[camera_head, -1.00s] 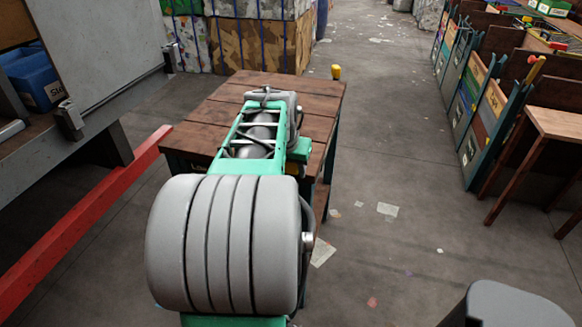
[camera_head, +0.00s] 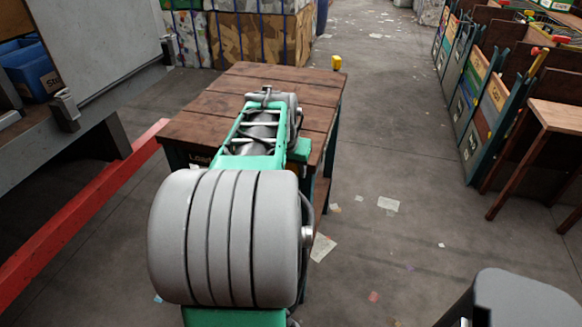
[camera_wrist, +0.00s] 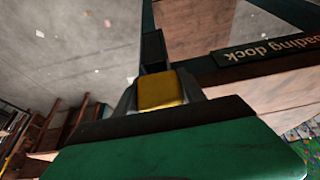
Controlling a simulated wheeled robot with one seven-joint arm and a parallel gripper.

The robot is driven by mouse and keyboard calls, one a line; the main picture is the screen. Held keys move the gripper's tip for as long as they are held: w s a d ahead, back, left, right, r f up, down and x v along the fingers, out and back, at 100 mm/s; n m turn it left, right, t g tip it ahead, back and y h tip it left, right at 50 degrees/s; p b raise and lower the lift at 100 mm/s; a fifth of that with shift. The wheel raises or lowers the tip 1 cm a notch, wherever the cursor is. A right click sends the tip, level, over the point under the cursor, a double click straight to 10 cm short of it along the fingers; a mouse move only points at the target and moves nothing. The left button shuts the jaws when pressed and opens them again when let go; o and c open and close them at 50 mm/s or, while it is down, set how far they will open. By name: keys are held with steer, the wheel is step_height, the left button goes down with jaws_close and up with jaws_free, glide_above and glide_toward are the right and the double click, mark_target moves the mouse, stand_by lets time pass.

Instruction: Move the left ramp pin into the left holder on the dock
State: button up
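In the wrist view a yellow block (camera_wrist: 162,91), apparently the grip of a ramp pin, sits between the grey fingers of my gripper (camera_wrist: 160,96). The fingers touch it on both sides, so they look shut on it. A dark upright piece (camera_wrist: 153,52) shows just beyond it; I cannot tell whether it belongs to the pin. The dock is a brown plank table (camera_head: 235,82); its sign (camera_wrist: 266,53) reads "loading dock" upside down in the wrist view. A yellow piece (camera_head: 336,62) stands at the dock's far right corner. My arm hides my gripper in the head view.
A red beam (camera_head: 75,220) and a grey bench (camera_head: 60,135) lie to the left. Bales (camera_head: 260,38) stand behind the dock. Sorting bins (camera_head: 485,105) and a small wooden table (camera_head: 555,115) stand at right. The floor (camera_head: 400,150) between is open, with scraps.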

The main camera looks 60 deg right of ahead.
steer(key=o, duration=0.5)
steer(key=v, duration=0.8)
